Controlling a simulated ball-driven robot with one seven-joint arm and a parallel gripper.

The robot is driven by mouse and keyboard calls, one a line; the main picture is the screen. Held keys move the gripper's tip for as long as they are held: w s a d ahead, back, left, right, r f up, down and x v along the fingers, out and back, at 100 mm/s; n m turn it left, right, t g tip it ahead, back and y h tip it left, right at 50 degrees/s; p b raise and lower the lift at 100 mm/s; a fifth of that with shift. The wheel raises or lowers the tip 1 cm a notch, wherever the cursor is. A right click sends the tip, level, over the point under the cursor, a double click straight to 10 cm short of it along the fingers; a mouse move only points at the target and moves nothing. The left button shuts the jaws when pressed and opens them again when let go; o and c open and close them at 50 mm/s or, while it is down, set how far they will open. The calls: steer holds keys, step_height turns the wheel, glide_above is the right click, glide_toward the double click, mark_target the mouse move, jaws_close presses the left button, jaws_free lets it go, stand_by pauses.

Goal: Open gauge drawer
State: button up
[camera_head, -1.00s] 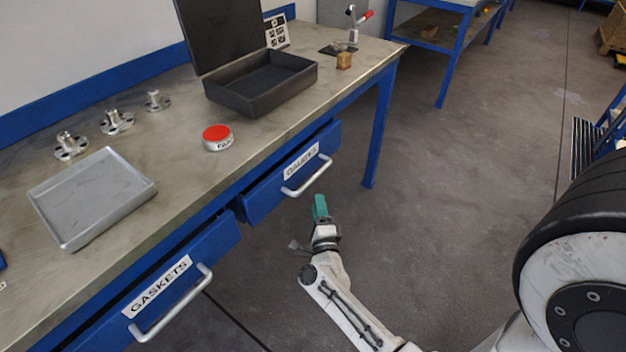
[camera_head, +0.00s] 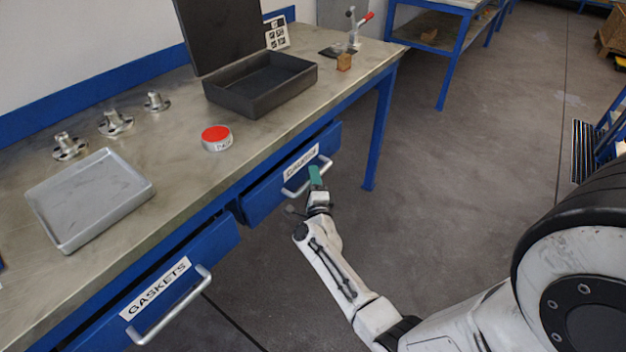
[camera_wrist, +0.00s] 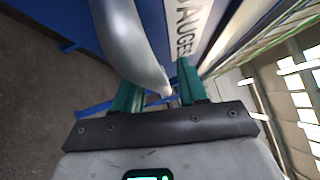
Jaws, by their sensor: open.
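The gauge drawer (camera_head: 262,195) is a blue drawer under the bench top, with a white label and a silver bar handle (camera_head: 291,193). Its front looks about level with the bench edge. My gripper (camera_head: 316,174), with green fingers, is open at the right part of this handle. In the wrist view, my gripper (camera_wrist: 155,76) has the curved silver handle (camera_wrist: 136,45) running down between its fingers, close to the left one. The drawer label (camera_wrist: 190,25) shows just beyond. I cannot tell whether a finger touches the handle.
The gaskets drawer (camera_head: 195,262) with its own handle (camera_head: 172,312) is at the lower left. On the bench are a grey tray (camera_head: 90,198), a black open case (camera_head: 258,84), a red-topped round gauge (camera_head: 216,138) and flanged fittings (camera_head: 116,122).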

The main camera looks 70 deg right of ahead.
jaws_close()
steer(key=shift+s+f, duration=0.1)
stand_by(0.5)
